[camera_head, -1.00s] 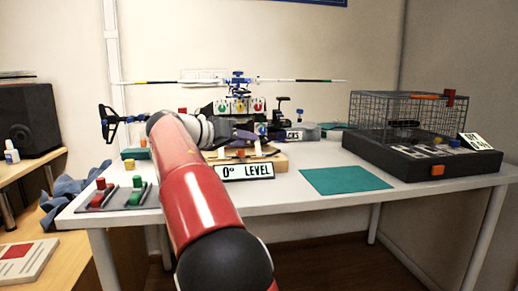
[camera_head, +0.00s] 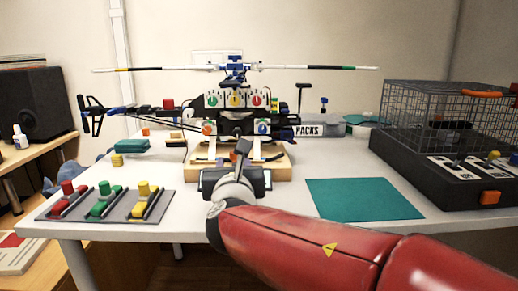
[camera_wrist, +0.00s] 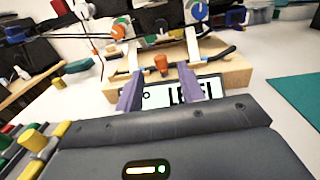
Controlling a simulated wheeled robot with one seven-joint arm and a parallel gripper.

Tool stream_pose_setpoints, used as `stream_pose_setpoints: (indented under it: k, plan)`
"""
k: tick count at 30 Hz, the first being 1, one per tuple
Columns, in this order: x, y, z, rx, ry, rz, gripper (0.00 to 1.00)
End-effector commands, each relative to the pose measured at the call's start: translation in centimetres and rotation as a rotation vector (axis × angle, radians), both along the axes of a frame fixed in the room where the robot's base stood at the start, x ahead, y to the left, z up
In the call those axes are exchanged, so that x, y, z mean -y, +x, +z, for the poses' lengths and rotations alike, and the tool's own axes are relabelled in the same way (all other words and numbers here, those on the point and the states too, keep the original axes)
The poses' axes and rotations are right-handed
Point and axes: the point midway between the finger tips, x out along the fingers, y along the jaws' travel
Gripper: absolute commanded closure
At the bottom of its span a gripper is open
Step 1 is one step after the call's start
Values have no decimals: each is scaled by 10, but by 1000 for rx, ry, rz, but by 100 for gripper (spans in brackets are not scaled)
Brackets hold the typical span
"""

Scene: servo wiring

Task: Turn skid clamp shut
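A model helicopter (camera_head: 235,105) stands on its white skids on a wooden base (camera_head: 280,172). In the wrist view, an orange knob (camera_wrist: 162,64), probably the skid clamp, is at the front of the wooden base (camera_wrist: 225,72), between the skids, near a black bar. My gripper (camera_wrist: 158,74) is open, its two purple-grey fingers apart, with the knob showing between and just beyond the tips. I see no contact. A white LEVEL sign (camera_wrist: 172,94) shows between the fingers.
A tray with red, green and yellow buttons (camera_head: 105,203) lies at the left front. A teal mat (camera_head: 360,199) lies flat to the right. A wire cage on a black box (camera_head: 440,165) stands at far right. A grey PACKS bin (camera_head: 318,131) is behind.

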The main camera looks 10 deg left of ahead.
Motion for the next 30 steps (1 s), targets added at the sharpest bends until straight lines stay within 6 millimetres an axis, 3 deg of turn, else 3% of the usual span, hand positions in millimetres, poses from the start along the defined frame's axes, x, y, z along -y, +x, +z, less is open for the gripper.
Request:
stream_pose_setpoints:
  k: [12,23,30]
  plan:
    - [-16,61,0,-1,5,-8,61]
    - [-18,69,0,-1,8,-7,61]
    - [-18,69,0,-1,8,-8,89]
